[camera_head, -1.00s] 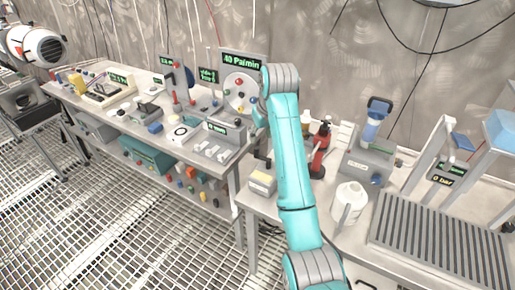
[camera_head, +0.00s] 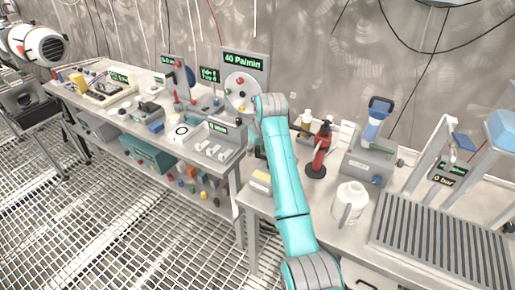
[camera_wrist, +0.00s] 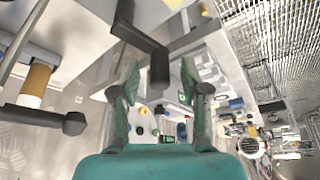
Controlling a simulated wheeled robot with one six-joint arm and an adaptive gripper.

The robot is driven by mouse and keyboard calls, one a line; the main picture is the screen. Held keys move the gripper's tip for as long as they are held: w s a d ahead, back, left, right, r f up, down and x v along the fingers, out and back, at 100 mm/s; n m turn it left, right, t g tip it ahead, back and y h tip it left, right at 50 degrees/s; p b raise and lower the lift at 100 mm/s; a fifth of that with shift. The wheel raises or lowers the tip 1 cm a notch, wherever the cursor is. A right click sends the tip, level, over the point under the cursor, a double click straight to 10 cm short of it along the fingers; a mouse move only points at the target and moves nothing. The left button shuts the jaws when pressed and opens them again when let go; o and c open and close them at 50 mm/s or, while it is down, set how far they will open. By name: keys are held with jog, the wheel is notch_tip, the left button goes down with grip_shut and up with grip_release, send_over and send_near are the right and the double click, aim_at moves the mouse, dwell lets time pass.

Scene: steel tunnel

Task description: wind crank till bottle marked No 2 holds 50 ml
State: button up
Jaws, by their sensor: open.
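In the wrist view my gripper (camera_wrist: 163,88) is open, its two teal fingers apart. A dark L-shaped crank (camera_wrist: 145,42) shows ahead of it. The crank's thick grip reaches between the fingertips in the picture; I cannot tell whether they touch. A tan and white cylinder (camera_wrist: 38,80) shows at the left, with a dark rod and knob (camera_wrist: 72,123) below it. In the head view my arm hides the gripper and the crank. No "No 2" mark is readable on any bottle.
A white jug (camera_head: 350,203) stands right of my arm, and a grey ribbed tray (camera_head: 440,240) lies further right. A yellow-white block (camera_head: 261,181) sits close left of my arm. The left bench (camera_head: 160,130) is crowded with instruments. Open grating floor (camera_head: 110,220) lies in front.

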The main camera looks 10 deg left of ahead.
grip_shut()
jog(key=shift+w, duration=0.1)
jog(key=m, duration=0.1)
jog(key=w+m+h, duration=0.1)
jog(key=m, duration=0.1)
jog(key=d+m+h, duration=0.1)
jog(key=m, duration=0.1)
jog(key=shift+w+t, duration=0.35)
jog(key=shift+t, duration=0.05)
jog(key=m, duration=0.2)
jog(key=m+h, duration=0.1)
jog(key=shift+w+d, duration=0.35)
jog(key=m, duration=0.2)
jog(key=d+m+h, duration=0.1)
jog(key=shift+w+d+m, duration=0.1)
jog(key=shift+w+m, duration=0.25)
jog(key=shift+m, duration=0.05)
jog(key=shift+s+d+m+g+h, duration=0.2)
jog(key=shift+d+m+g+h, duration=0.45)
jog(key=shift+m, duration=1.5)
jog(key=shift+s+d+m+g+h, duration=0.3)
jog(key=shift+d+m+g, duration=0.55)
jog(key=shift+m, duration=1.25)
jog(key=shift+s+d+m+g+h, duration=0.1)
jog(key=shift+d+m+g+h, duration=0.55)
jog(key=shift+m, duration=1.5)
